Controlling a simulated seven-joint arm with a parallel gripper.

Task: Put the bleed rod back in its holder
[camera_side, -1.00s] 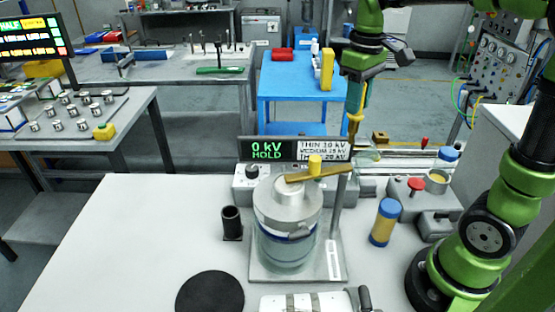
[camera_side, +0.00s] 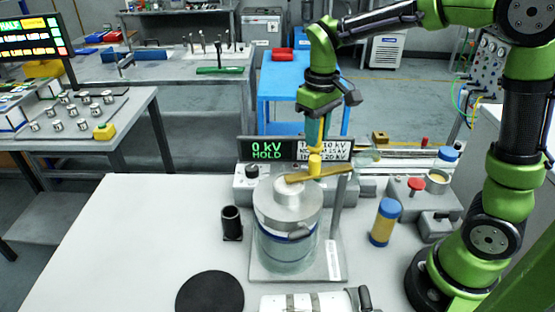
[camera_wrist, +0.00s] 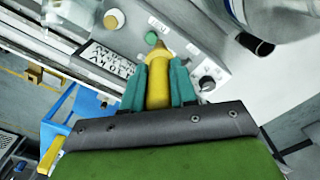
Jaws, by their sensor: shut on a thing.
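The bleed rod, a yellow stick with a tapered tip, shows between my gripper's teal fingers (camera_wrist: 158,88) in the wrist view (camera_wrist: 157,92). My gripper (camera_side: 321,135) is shut on it. In the side view it hangs over the back of the test vessel, just above or behind the yellow knob (camera_side: 314,166) on the brass bar; I cannot tell whether they touch. A black open-topped tube (camera_side: 231,223), which looks like the holder, stands upright and empty-looking on the white table left of the vessel. It also shows in the wrist view (camera_wrist: 257,46).
The metal-lidded glass vessel (camera_side: 287,245) stands on a grey plate with a post (camera_side: 337,205). A display (camera_side: 268,149) reads 0 kV HOLD behind it. A blue-capped jar (camera_side: 385,222) is at right. A black disc (camera_side: 210,292) lies in front. The table's left side is clear.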

